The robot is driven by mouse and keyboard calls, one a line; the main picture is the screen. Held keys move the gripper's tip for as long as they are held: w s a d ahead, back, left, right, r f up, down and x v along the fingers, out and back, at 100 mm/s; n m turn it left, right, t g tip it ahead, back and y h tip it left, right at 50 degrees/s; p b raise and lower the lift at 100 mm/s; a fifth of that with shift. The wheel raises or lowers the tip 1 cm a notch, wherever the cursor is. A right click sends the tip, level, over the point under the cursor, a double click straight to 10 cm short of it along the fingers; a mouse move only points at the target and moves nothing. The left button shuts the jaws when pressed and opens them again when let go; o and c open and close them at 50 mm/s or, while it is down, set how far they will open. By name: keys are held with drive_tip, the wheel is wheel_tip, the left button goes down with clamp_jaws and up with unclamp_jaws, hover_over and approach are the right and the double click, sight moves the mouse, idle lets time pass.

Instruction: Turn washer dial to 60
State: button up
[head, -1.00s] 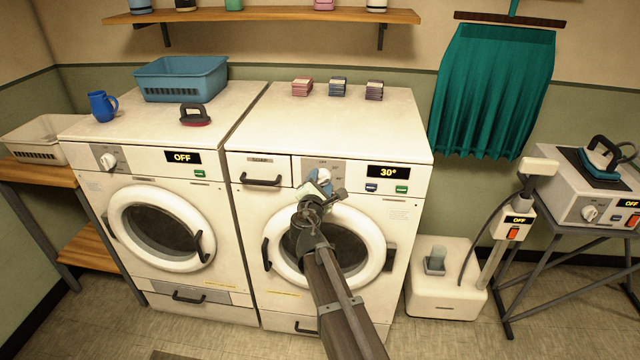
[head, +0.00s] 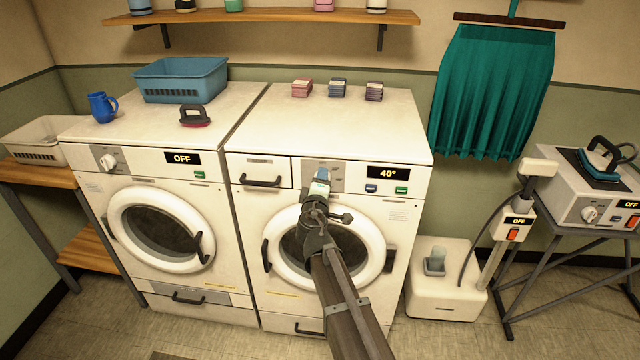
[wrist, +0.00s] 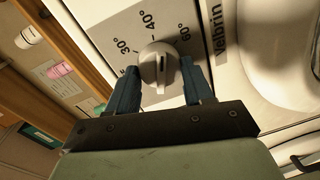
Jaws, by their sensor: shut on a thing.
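The washer dial (wrist: 158,68) is a round, pale knob on a grey plate marked 30°, 40° and 60° in the wrist view. My gripper (head: 320,177) is at the dial on the right-hand washer (head: 408,140). In the wrist view its two blue fingers (wrist: 158,80) sit either side of the knob, shut on it. The washer's display (head: 388,173) reads 40°. In the head view my gripper hides most of the dial.
The left washer (head: 228,165) shows OFF. A blue basket (head: 180,80), a blue mug (head: 102,106) and a dark-handled brush (head: 195,116) stand on it. Small stacks (head: 338,88) lie on the right washer's back. A drawer handle (head: 260,181) juts out left of the dial.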

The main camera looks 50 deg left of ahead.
drive_tip(key=shift+d+m+y, duration=0.1)
drive_tip(key=shift+m+y, duration=0.2)
drive_tip(key=shift+m, duration=3.1)
drive_tip(key=o, duration=1)
drive_tip(key=shift+d, duration=0.1)
drive_tip(key=v, duration=1.3)
drive_tip(key=shift+s+d+r, duration=0.1)
drive_tip(key=shift+d+r, duration=0.1)
drive_tip(key=shift+d, duration=0.1)
